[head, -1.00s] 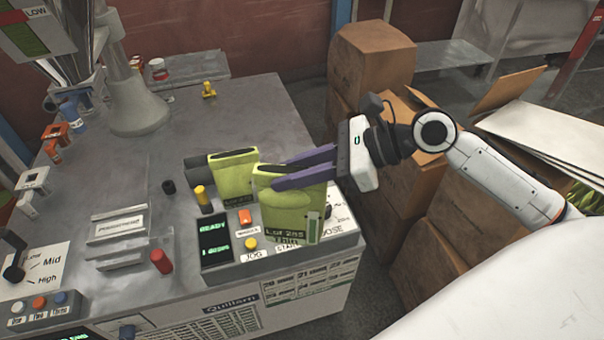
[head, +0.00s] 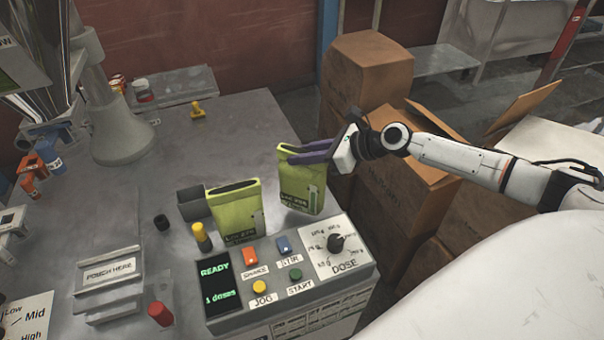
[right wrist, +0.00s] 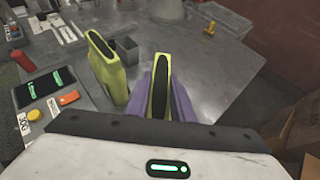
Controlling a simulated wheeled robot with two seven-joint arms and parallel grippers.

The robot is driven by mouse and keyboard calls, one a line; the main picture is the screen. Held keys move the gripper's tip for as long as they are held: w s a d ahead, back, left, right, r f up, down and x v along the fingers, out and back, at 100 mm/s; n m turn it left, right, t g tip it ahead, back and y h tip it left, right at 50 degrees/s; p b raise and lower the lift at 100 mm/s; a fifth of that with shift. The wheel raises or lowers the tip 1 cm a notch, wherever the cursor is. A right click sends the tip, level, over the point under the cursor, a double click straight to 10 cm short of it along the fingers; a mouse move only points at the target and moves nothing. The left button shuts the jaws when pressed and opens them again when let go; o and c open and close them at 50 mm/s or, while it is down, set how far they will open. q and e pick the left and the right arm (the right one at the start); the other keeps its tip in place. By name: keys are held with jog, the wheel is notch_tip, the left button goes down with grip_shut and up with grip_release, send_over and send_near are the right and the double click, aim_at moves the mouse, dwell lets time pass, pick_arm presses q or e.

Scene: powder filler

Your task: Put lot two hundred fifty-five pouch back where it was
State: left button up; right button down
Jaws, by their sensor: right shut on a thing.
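The lot 255 pouch (head: 302,192) is yellow-green, upright and open at the top. My right gripper (head: 291,153) is shut on its upper part, with purple fingers on both sides. The pouch is behind the control panel, near the table's right edge; whether its base touches the table I cannot tell. In the right wrist view the held pouch (right wrist: 159,88) sits between the fingers. A second yellow-green pouch (head: 238,212) stands to its left, apart from it, and also shows in the right wrist view (right wrist: 105,68). My left gripper is not in view.
A grey open box (head: 193,204) stands beside the second pouch. The control panel (head: 285,280) reads READY and has several buttons and a dose knob. A yellow-topped post (head: 201,238) stands left of the pouches. Cardboard boxes (head: 370,85) stand right of the table.

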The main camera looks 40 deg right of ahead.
aim_at(303, 167)
jog(key=shift+f+b, duration=0.6)
jog(key=shift+f, duration=1.45)
jog(key=c, duration=1.5)
grip_release()
jog(key=shift+f, duration=0.1)
jog(key=shift+c, duration=0.2)
jog(key=p+v, duration=0.1)
jog(key=v, duration=1.1)
jog(key=shift+p, duration=0.35)
